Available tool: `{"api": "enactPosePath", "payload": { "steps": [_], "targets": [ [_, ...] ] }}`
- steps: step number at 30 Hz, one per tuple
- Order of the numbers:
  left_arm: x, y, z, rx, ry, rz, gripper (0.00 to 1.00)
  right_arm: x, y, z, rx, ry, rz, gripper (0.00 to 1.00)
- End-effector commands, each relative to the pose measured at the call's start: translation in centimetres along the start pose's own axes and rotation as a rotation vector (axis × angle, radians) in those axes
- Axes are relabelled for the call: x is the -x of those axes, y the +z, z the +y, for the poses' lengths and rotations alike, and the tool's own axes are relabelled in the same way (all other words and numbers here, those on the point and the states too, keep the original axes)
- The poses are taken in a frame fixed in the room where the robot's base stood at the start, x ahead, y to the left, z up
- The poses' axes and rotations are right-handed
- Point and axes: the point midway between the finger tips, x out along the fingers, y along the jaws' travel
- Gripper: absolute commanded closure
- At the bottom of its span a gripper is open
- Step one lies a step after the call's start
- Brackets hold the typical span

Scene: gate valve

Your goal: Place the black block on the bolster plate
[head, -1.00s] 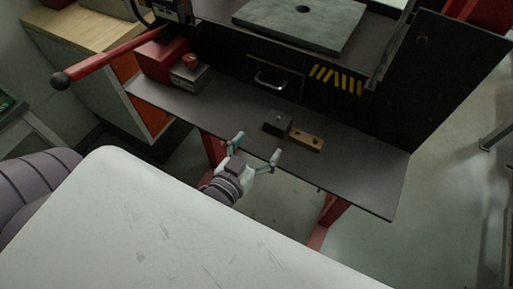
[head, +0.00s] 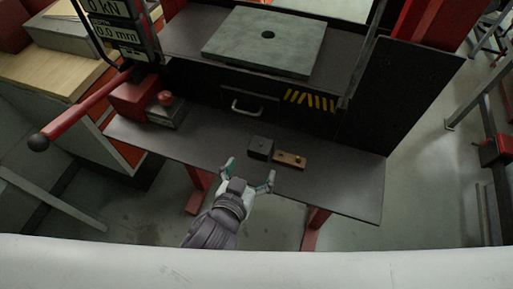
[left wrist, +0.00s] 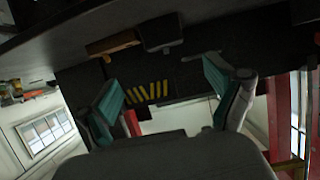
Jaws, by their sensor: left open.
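The black block (head: 260,147), a small dark cube with a spot on top, sits on the dark lower shelf, just left of a brown block. The bolster plate (head: 235,47) is the grey slab with a central hole, higher up and behind. My left gripper (head: 249,174) is open and empty at the shelf's front edge, its fingers pointing toward the black block but short of it. In the left wrist view, which looks upside down, the black block (left wrist: 160,33) shows beyond the spread fingers (left wrist: 160,74). My right gripper is not in view.
The brown block (head: 290,160) is close to the black block's right side. A drawer handle (head: 248,109) and yellow stripes are behind. A red jack-like unit (head: 137,97) with a long red lever (head: 80,115) stands left. The shelf's right part is clear.

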Motion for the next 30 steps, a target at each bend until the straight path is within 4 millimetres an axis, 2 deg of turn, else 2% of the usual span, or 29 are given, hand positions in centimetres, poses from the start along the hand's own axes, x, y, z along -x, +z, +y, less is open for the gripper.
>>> {"api": "enactPosePath", "payload": {
  "steps": [1, 5, 11, 14, 19, 23, 30],
  "targets": [
    [-1.2, 0.2, 0.0, -0.001, 0.0, 0.003, 0.08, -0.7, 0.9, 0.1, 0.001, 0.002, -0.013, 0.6],
    [-3.1, 0.2, 0.0, 0.001, 0.0, 0.002, 0.08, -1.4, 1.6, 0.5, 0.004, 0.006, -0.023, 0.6],
    [-4.4, 0.2, -0.1, 0.001, 0.0, 0.002, 0.08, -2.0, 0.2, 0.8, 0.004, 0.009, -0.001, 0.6],
    [-5.8, 0.6, -0.5, 0.0, -0.001, 0.003, 0.08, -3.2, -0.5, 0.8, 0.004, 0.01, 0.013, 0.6],
    [-8.2, 0.7, -0.8, 0.0, 0.0, 0.003, 0.08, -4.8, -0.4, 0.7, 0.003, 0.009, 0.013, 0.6],
    [-9.0, 0.5, -0.8, 0.001, 0.0, 0.001, 0.08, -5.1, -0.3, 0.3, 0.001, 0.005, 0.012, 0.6],
    [-9.0, 0.4, -0.8, 0.002, 0.0, 0.0, 0.1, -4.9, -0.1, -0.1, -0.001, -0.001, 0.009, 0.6]
  ]
}}
